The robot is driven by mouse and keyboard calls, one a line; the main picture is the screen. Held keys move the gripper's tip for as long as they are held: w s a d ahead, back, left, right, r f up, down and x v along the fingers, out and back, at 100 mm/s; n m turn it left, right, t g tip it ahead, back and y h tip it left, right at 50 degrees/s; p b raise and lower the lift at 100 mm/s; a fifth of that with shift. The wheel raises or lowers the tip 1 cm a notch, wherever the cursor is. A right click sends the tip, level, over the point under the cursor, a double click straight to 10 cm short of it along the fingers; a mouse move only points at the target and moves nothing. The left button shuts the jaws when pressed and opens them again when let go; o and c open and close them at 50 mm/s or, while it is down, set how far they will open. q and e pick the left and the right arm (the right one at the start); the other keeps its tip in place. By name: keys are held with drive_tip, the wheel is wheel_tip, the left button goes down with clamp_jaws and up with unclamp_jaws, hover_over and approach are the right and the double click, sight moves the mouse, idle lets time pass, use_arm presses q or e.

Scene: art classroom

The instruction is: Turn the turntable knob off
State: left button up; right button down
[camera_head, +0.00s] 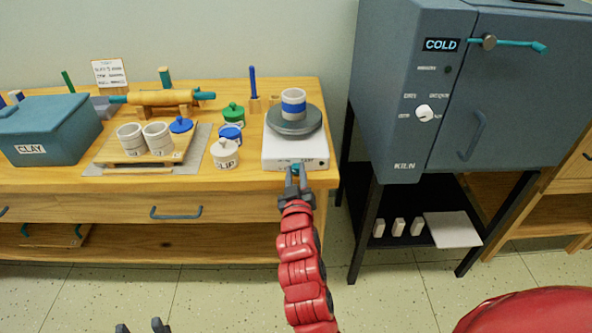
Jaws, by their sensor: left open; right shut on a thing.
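The turntable has a white base (282,154) and a grey round wheel (292,127), and stands at the right end of the wooden table. A white cup with a blue band (293,102) stands on the wheel. The teal turntable knob (295,168) is on the front face of the base, partly hidden by my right gripper (296,178). That gripper reaches up from below and is shut on the knob. The knob's exact angle is too small to tell. My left gripper (142,328) shows only its dark fingertips at the bottom edge, apart and empty, far from the turntable.
Lidded jars (225,155) stand left of the turntable. Cups on a wooden board (148,163), a rolling pin (163,97) and a clay bin (48,132) are further left. A grey kiln (408,165) stands to the right. The floor in front is clear.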

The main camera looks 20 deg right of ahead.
drive_tip(key=n+p, duration=0.1)
drive_tip(key=n, duration=0.3)
drive_tip(key=shift+a+f+n, duration=0.1)
drive_tip(key=shift+f+n, duration=0.05)
drive_tip(key=shift+n, duration=0.25)
idle(0.4)
drive_tip(key=c, duration=0.7)
unclamp_jaws()
drive_tip(key=shift+o, duration=0.2)
